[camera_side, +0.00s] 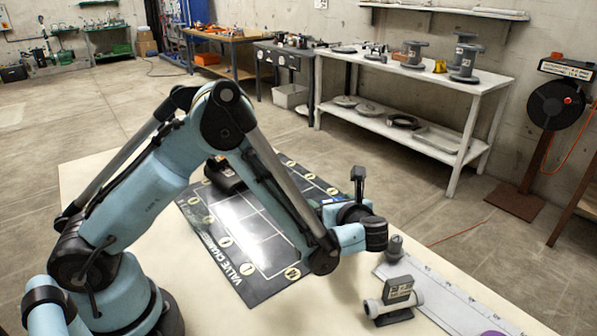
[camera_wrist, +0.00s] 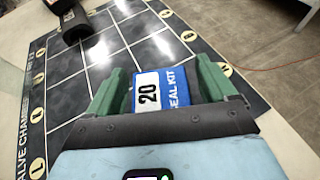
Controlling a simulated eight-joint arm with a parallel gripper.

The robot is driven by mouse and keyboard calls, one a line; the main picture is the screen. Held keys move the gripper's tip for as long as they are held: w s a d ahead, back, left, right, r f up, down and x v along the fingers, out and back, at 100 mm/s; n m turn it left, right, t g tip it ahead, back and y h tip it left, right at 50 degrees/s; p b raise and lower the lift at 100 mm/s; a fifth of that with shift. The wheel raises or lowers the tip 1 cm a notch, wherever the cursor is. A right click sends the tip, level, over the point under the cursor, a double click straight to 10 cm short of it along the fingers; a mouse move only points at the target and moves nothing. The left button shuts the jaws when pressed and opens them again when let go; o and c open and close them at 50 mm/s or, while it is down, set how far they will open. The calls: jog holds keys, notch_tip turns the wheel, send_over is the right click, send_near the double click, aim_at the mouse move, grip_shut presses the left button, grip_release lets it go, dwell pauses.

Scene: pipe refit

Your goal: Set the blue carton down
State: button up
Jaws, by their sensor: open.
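The blue carton (camera_wrist: 165,90), with a white panel marked 20 and the words SEAL KIT, shows in the wrist view between the green fingers of my gripper (camera_wrist: 162,68). The fingers are open, one on each side of the carton. The carton appears to be at the near end of the dark gridded mat; its underside is hidden, so I cannot tell its contact with the mat. In the side view my wrist is over the mat's right edge, and the fingers and carton cannot be made out clearly.
The valve chamber mat (camera_side: 215,215) lies on the pale table. A dark fitting (camera_wrist: 76,22) sits at its far left corner in the wrist view. A grey labelled valve part (camera_side: 397,295) and a long marked plate (camera_side: 450,300) lie at the table's right.

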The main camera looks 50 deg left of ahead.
jog(key=shift+r, duration=0.1)
jog(key=shift+d+r, duration=0.2)
jog(key=shift+d, duration=0.05)
jog(key=v, duration=1)
jog(key=s+a+r+n+h, duration=0.2)
jog(key=s+n+h, duration=0.2)
jog(key=n, duration=0.3)
jog(key=s+a+r+n+t+h, duration=0.1)
jog(key=s+a+n+h, duration=0.2)
jog(key=n, duration=0.5)
jog(key=s+a+r+n+h, duration=0.2)
jog(key=s+n+h, duration=0.2)
jog(key=n, duration=0.3)
jog(key=shift+s+a+r+n+t+h, duration=0.3)
jog(key=shift+s+a+r+t+h, duration=0.1)
jog(key=shift+h, duration=0.4)
